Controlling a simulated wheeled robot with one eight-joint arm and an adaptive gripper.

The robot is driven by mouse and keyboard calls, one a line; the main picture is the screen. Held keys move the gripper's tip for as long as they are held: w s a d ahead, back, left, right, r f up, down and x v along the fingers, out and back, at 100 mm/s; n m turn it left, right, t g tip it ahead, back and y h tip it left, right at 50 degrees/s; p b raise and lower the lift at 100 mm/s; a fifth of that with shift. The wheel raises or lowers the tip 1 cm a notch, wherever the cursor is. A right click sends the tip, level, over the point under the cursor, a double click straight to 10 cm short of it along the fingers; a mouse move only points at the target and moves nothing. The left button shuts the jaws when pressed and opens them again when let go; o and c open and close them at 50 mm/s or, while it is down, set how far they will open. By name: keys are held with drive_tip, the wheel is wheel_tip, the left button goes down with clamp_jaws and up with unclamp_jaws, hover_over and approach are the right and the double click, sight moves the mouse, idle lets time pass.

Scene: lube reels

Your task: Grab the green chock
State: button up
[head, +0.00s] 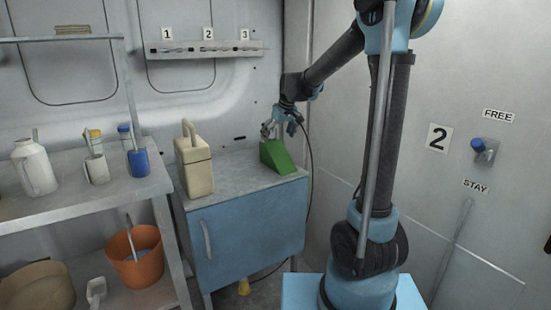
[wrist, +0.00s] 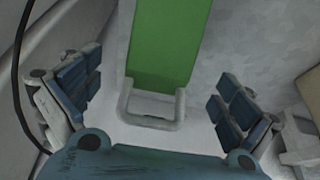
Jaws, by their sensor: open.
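The green chock (head: 277,157) is a wedge sitting on the grey top of the blue cabinet, near its back right corner. In the wrist view the green chock (wrist: 161,45) lies beyond the fingers, with a pale loop handle (wrist: 151,121) at its near end. My gripper (head: 272,127) is just above and behind the chock in the head view. In the wrist view my gripper (wrist: 160,95) is open, with one finger on each side of the handle and visible gaps to both. Nothing is held.
A beige canister (head: 194,167) stands left of the chock on the blue cabinet (head: 250,225). A shelf with bottles and an orange bucket (head: 136,257) is further left. A numbered rail (head: 205,50) runs along the back wall. The cabinet top between canister and chock is clear.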

sight(275, 145)
drive_tip(key=x, duration=0.5)
drive_tip(key=shift+w+f, duration=0.1)
drive_tip(key=shift+f, duration=0.25)
drive_tip(key=shift+s+x, duration=0.2)
drive_tip(key=shift+x, duration=2.6)
drive_tip(key=shift+f, duration=0.1)
drive_tip(key=c, duration=1.7)
drive_tip(key=shift+c, duration=0.2)
